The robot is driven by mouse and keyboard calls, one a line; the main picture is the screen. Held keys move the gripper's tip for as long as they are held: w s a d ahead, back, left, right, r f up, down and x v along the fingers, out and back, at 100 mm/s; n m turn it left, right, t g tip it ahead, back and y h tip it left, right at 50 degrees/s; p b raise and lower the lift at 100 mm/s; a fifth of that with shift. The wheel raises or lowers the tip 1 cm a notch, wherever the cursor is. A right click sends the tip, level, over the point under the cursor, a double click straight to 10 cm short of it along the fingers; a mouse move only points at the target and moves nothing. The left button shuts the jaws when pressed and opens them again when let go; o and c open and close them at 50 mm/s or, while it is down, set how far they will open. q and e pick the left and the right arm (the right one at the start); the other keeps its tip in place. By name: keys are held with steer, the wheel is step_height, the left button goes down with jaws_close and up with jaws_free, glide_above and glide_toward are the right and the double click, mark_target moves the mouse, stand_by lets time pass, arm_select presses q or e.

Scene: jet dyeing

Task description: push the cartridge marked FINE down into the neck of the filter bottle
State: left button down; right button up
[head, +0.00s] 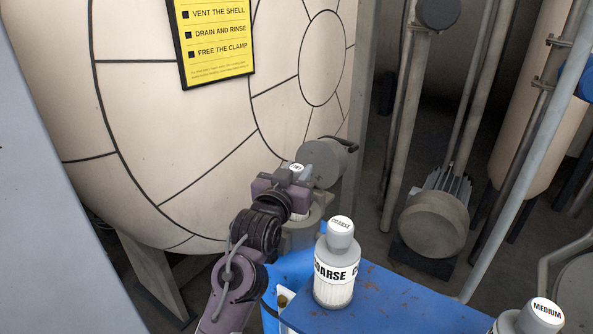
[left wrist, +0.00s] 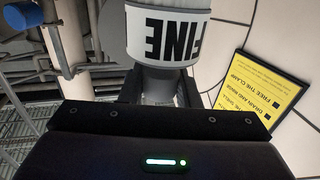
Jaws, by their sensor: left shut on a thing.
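My left gripper (head: 294,180) is shut on the knob of the FINE cartridge (head: 297,167); only its pale marked top shows between the jaws in the head view. In the left wrist view, the white FINE cartridge (left wrist: 168,38) shows its black lettering upside down, with its grey knob between the fingers (left wrist: 160,88). A grey-beige round body (head: 302,236), which looks like the filter bottle, stands under the gripper, partly hidden by it. I cannot tell whether the cartridge touches the neck. My right gripper is not in view.
The COARSE cartridge (head: 335,270) stands upright on the blue cart top (head: 400,308), just right of my left arm. The MEDIUM cartridge (head: 530,320) is at the lower right. A grey round lid with a handle (head: 322,162) is behind the gripper. The large cream vessel (head: 150,120) fills the left.

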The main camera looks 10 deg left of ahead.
arm_select(q)
steer(key=shift+f+b, duration=1.3)
steer(key=shift+f, duration=1)
steer(key=c, duration=1)
jaws_free()
steer(key=shift+s, duration=0.1)
steer(key=shift+s+f, duration=0.1)
steer(key=shift+s, duration=0.2)
steer(key=s, duration=0.2)
steer(key=s+b, duration=0.1)
steer(key=s, duration=0.1)
steer(key=s+a+b, duration=0.1)
steer(key=s, duration=0.2)
